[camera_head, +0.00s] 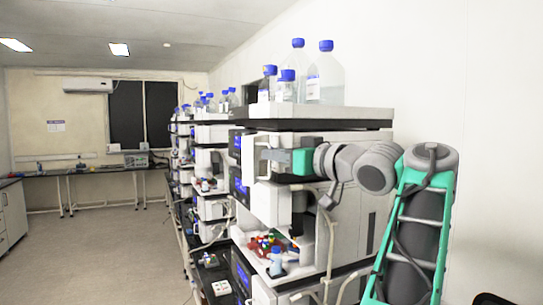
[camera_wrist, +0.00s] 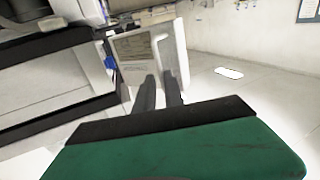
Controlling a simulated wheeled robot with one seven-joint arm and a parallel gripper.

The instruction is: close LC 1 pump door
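The LC 1 stack (camera_head: 320,150) stands on the right in the head view. A pale, framed door panel (camera_wrist: 176,50) stands swung out from the stack in the wrist view. It shows as a white panel (camera_head: 248,158) at the stack's front in the head view. My gripper (camera_wrist: 160,76) has two dark fingers with a narrow gap between them and nothing seen in it. The fingertips overlap the lower part of the panel in the picture; I cannot tell whether they touch it. In the head view my gripper (camera_head: 262,156) lies level with the panel, pointing left.
Blue-capped bottles (camera_head: 325,75) stand on top of the stack. Small coloured vials and a bottle (camera_head: 276,262) sit on a lower shelf. More stacks (camera_head: 205,150) line up behind. The floor (camera_head: 110,245) to the left is clear.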

